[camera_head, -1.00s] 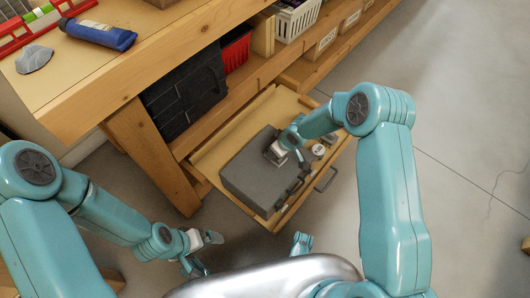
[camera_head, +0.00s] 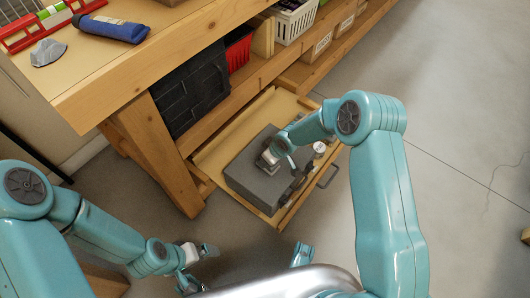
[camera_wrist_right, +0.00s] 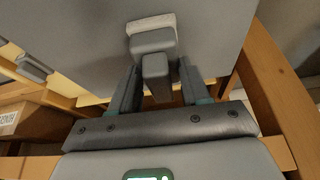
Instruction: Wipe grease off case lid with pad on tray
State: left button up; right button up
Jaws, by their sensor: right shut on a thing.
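The grey case (camera_head: 248,186) lies flat on the pull-out wooden tray (camera_head: 216,156), low under the bench. My right gripper (camera_head: 274,151) is over the middle of its lid, shut on the handle of a wiping pad (camera_head: 266,161). In the right wrist view the pad (camera_wrist_right: 152,24), with a pale edge, is at or close to the grey lid (camera_wrist_right: 80,45). Its block handle (camera_wrist_right: 155,66) sits between my right fingers (camera_wrist_right: 157,88). No grease shows clearly on the lid. My left gripper (camera_head: 205,251) is low at the front left, away from the case; its jaw opening is unclear.
A small white-topped tin (camera_head: 319,147) stands on the tray beside the case. A black case (camera_head: 192,95) and a red basket (camera_head: 238,49) are on the bench's lower shelf. A blue tube (camera_head: 112,28) and a grey piece (camera_head: 48,52) lie on the bench top.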

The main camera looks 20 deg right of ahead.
jog(key=shift+s+a+r, duration=0.1)
jog(key=shift+s+a, duration=0.05)
jog(key=shift+s+a+f, duration=0.15)
jog(key=shift+a+f, duration=0.1)
jog(key=shift+f, duration=0.05)
jog(key=shift+s+a+r, duration=0.1)
jog(key=shift+a+r, duration=0.05)
jog(key=shift+r, duration=0.25)
jog(key=shift+r+p, duration=0.3)
jog(key=shift+r, duration=0.35)
jog(key=shift+r+p, duration=1.55)
jog(key=shift+r, duration=0.95)
pick_arm(q)
jog(key=shift+s+d+r+p, duration=0.1)
jog(key=shift+s+d+r, duration=0.1)
jog(key=shift+s+r, duration=0.35)
jog(key=shift+s+d+r+p, duration=0.1)
jog(key=shift+s+d+r, duration=0.2)
jog(key=shift+r, duration=0.45)
jog(key=shift+s+d+r+p, duration=0.15)
jog(key=shift+s+r, duration=0.25)
jog(key=shift+r, duration=0.25)
pick_arm(e)
jog(key=shift+r, duration=0.55)
